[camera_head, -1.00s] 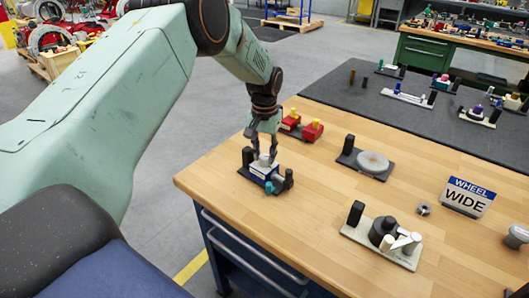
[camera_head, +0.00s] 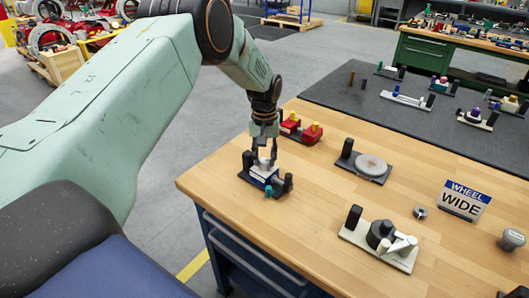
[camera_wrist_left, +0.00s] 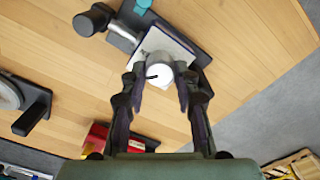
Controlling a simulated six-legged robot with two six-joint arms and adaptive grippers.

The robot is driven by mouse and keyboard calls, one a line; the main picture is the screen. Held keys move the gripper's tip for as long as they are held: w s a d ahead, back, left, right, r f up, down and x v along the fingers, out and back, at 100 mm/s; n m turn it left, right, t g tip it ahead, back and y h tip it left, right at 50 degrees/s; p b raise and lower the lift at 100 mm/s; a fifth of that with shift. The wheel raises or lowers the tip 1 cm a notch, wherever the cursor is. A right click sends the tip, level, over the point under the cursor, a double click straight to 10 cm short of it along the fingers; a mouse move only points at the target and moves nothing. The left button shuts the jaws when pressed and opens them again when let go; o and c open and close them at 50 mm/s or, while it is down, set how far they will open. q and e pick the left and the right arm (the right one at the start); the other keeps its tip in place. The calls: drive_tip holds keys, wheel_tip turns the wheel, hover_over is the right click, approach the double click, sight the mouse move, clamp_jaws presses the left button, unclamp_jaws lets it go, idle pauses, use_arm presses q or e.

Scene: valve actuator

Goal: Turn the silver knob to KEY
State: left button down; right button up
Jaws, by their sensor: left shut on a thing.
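The silver knob (camera_wrist_left: 160,75) is a round, pale knob with a dark mark on its face. It sits on a blue and white block (camera_head: 264,173) on a dark base plate near the table's left corner. My left gripper (camera_head: 264,157) comes down from above and is shut on the knob; in the left wrist view (camera_wrist_left: 161,85) its two fingers stand on either side of it. The label KEY cannot be read in either view. My right gripper is not in view.

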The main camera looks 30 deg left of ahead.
sight(265, 160)
use_arm(q)
drive_tip(key=n+p, duration=0.1)
drive_tip(key=n, duration=0.1)
drive_tip(key=shift+r+n, duration=0.15)
drive_tip(key=shift+n, duration=0.25)
drive_tip(key=n+p, duration=0.1)
drive_tip(key=n, duration=0.2)
drive_tip(key=shift+w, duration=0.1)
idle(0.9)
drive_tip(key=c, duration=1)
unclamp_jaws()
wheel_tip(265, 160, up, 12)
drive_tip(key=shift+f, duration=0.1)
